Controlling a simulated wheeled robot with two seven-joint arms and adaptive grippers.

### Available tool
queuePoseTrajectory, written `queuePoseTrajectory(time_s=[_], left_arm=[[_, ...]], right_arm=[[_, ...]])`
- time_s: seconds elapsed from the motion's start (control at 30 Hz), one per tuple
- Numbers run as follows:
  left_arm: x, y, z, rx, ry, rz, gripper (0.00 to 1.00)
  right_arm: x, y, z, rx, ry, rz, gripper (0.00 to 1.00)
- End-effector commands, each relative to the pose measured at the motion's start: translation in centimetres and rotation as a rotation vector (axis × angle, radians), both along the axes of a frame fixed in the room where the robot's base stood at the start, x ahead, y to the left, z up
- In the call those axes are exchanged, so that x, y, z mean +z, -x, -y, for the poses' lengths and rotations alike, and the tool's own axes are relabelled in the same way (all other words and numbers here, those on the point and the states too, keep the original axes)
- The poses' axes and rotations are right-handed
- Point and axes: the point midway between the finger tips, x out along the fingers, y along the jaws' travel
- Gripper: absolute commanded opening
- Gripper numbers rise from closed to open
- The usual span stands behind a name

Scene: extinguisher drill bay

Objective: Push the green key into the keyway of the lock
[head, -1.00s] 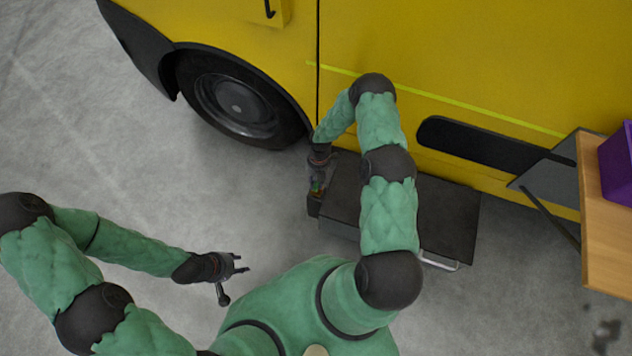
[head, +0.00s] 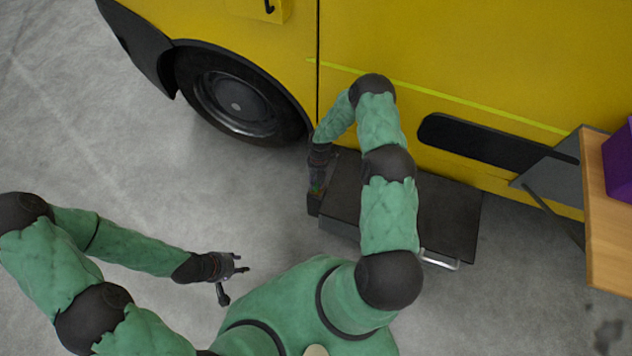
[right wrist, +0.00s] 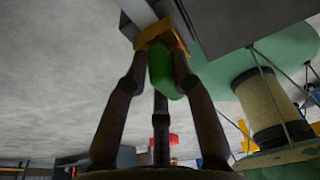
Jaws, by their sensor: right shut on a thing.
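My right gripper (head: 317,182) is at the left end of the dark step beside the yellow vehicle. In the right wrist view its fingers (right wrist: 160,68) are shut on the green key (right wrist: 162,76). An orange-yellow piece (right wrist: 153,36), which looks like part of the lock, is at the fingertips, against a grey block (right wrist: 138,12). The key's far end is hidden there, so I cannot tell how deep it sits in the keyway. In the head view the key is only a tiny speck. My left gripper (head: 232,275) is open and empty above the floor.
The yellow vehicle (head: 430,60) with its wheel (head: 237,103) fills the back. The dark step (head: 447,215) has a metal handle (head: 440,261). A wooden table (head: 607,225) with a purple box (head: 620,165) stands at the right. The floor at left is clear.

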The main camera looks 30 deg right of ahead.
Motion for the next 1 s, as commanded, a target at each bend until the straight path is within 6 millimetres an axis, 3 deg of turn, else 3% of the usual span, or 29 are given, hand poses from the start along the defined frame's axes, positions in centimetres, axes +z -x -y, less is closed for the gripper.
queuePoseTrajectory(time_s=[0.07, 0.1, 0.17, 0.2, 0.63, 1.0], left_arm=[[0.0, 0.0, 0.0, 0.0, 0.0, 0.0, 0.4], [0.0, 0.0, 0.0, 0.0, 0.0, 0.0, 0.4], [0.0, 0.0, 0.0, 0.0, 0.0, 0.0, 0.4], [0.0, 0.0, 0.0, 0.0, 0.0, 0.0, 0.4], [0.0, 0.0, 0.0, 0.0, 0.0, 0.0, 0.4], [0.0, 0.0, 0.0, 0.0, 0.0, 0.0, 0.4]], right_arm=[[0.0, 0.0, 0.0, 0.0, 0.0, 0.0, 0.0], [0.0, 0.0, 0.0, 0.0, 0.0, 0.0, 0.34], [0.0, 0.0, 0.0, 0.0, 0.0, 0.0, 0.51], [0.0, 0.0, 0.0, 0.0, 0.0, 0.0, 0.53], [0.8, -0.2, 0.1, 0.0, 0.001, 0.001, 0.53], [7.3, -1.1, 1.2, -0.001, 0.002, 0.003, 0.53]])
